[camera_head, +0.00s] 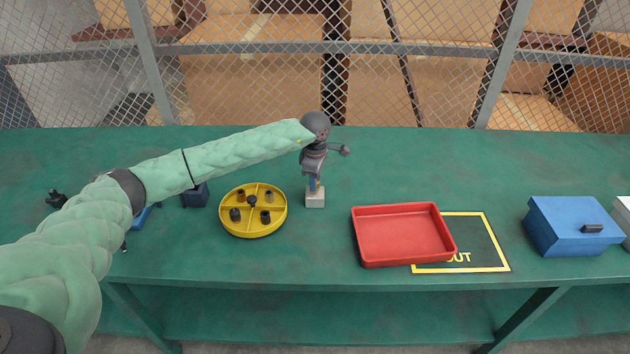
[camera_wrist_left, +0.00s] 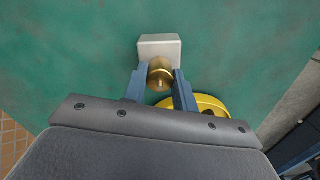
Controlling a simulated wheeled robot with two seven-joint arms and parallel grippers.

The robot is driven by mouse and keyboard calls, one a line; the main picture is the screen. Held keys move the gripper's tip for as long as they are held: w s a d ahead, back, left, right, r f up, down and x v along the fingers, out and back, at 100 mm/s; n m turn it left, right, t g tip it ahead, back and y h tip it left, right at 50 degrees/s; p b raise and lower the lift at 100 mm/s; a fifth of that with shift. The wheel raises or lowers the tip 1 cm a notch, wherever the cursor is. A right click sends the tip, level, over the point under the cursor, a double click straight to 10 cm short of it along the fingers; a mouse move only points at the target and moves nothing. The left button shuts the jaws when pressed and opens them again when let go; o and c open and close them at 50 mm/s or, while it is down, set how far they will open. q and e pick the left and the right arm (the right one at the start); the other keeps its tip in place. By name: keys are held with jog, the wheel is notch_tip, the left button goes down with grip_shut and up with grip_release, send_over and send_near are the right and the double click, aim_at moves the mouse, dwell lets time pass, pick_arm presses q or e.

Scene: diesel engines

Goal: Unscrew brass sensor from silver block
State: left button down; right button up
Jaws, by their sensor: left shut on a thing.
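The silver block (camera_head: 315,198) stands on the green table near the middle of the head view. It also shows at the top of the left wrist view (camera_wrist_left: 159,46). The brass sensor (camera_wrist_left: 160,75) sits against the block between my left gripper's two blue fingers. My left gripper (camera_head: 315,185) points down over the block and is shut on the sensor. In the left wrist view the fingers (camera_wrist_left: 159,82) touch the sensor's sides. The sensor is hidden by the gripper in the head view. My right gripper is not in view.
A yellow divided round tray (camera_head: 253,233) with several dark small parts stands left of the block. A red tray (camera_head: 403,236) lies to the right, partly over a yellow-outlined mat (camera_head: 490,243). A blue box (camera_head: 570,226) stands farther right. A mesh fence (camera_head: 300,60) runs behind the table.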

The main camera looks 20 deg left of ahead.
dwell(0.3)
pick_arm(q)
jog(key=shift+r, duration=0.1)
jog(key=shift+r+p, duration=0.75)
jog(key=shift+r, duration=2.3)
